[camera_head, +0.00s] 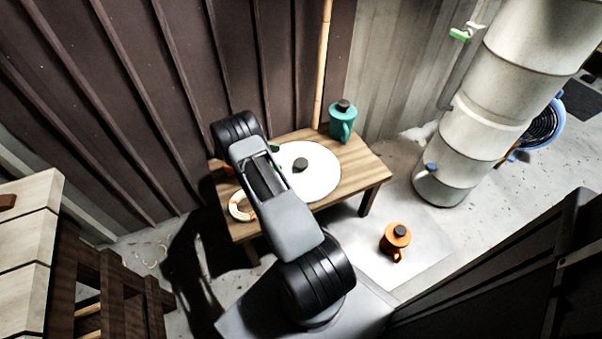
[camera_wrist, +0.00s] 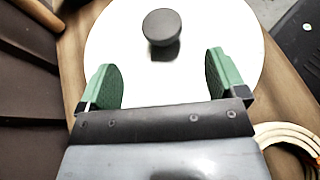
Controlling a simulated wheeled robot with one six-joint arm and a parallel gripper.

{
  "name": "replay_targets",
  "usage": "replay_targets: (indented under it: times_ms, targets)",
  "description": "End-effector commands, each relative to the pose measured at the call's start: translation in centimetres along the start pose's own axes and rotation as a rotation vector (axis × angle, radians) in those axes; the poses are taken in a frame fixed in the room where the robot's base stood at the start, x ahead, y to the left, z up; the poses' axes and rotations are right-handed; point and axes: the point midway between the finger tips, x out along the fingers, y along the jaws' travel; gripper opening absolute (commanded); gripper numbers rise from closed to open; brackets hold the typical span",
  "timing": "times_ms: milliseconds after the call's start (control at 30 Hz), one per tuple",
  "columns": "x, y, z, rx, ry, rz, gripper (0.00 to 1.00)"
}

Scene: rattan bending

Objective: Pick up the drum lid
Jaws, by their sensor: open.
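The drum lid (camera_head: 318,183) is a round white disc with a dark knob (camera_head: 300,164) at its middle. It lies on a small wooden table (camera_head: 366,173). In the wrist view the lid (camera_wrist: 110,45) fills much of the upper picture, with its knob (camera_wrist: 161,26) beyond the fingertips. My gripper (camera_wrist: 160,75) has two green-padded fingers spread apart over the lid, with nothing between them. The knob lies ahead of the gap between the fingers. In the head view my arm hides most of the gripper and the lid's left part.
A teal lidded pot (camera_head: 342,124) stands at the table's back. A pale ring-shaped coil (camera_head: 240,207) lies at its left front. An orange lidded pot (camera_head: 395,241) stands on a floor mat. A tall pale drum (camera_head: 480,122) stands at right. A dark ribbed wall (camera_head: 120,90) is close behind.

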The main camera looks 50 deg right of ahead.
Motion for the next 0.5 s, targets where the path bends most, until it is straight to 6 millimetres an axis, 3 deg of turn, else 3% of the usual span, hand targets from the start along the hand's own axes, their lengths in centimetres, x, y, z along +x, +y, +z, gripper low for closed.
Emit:
replay_targets:
  times_ms: [200, 500]
  targets:
    - [3.6, 0.0, -0.1, 0.001, 0.001, -0.002, 0.91]
    - [5.3, 0.0, 0.0, 0.002, 0.002, 0.000, 0.91]
